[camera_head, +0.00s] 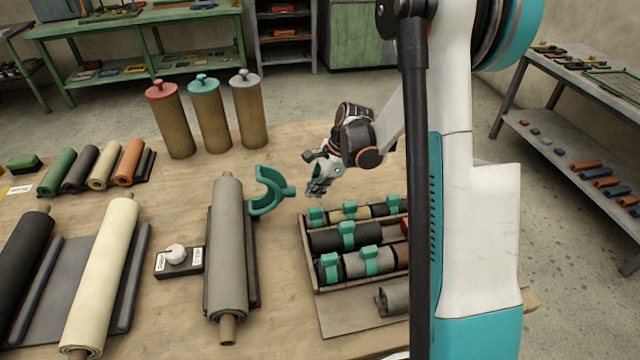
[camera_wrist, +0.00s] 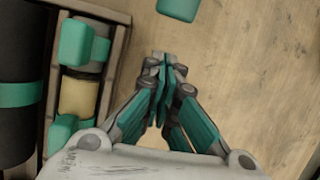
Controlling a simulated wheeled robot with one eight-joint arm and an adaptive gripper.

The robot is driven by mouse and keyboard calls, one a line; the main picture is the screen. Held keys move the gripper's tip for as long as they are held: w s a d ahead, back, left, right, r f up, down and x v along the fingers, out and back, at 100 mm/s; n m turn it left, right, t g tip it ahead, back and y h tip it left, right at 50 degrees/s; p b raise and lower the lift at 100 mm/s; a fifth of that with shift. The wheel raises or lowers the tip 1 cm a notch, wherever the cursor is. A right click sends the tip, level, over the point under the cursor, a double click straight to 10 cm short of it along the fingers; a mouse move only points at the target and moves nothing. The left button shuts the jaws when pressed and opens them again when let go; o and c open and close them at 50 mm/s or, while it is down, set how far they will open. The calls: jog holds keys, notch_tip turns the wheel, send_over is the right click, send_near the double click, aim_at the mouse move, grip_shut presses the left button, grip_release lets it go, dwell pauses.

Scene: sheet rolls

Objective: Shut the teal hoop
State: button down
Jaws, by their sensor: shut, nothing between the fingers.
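The teal hoop (camera_head: 268,192) is a C-shaped band with a gap facing left and a tab on its right side. It is open and stands just right of the far half of the grey roll (camera_head: 228,245); I cannot tell whether it touches the roll. My gripper (camera_head: 318,188) is to the right of the hoop's tab, above the table, apart from it. In the wrist view my gripper's fingertips (camera_wrist: 166,62) are together with nothing between them. A teal block (camera_wrist: 180,8) at the top edge of that view is probably the hoop's tab; the rest is out of frame.
A wooden rack (camera_head: 310,262) of teal-banded rolls stands close by on the right, also at left in the wrist view. A black box with a white knob (camera_head: 176,252) is left of the grey roll. Three capped cylinders (camera_head: 208,112) stand behind. A cream roll (camera_head: 105,270) lies further left.

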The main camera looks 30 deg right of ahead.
jog(key=b+x, duration=0.1)
jog(key=x, duration=0.2)
jog(key=shift+f, duration=0.25)
jog(key=shift+w+a, duration=0.1)
jog(key=shift+a, duration=0.25)
jog(key=shift+a+r+b, duration=0.25)
jog(key=shift+a+r, duration=0.15)
jog(key=shift+r, duration=0.4)
jog(key=shift+a+r+b, duration=0.25)
jog(key=shift+a+r, duration=0.2)
jog(key=shift+r, duration=0.4)
jog(key=shift+r, duration=0.15)
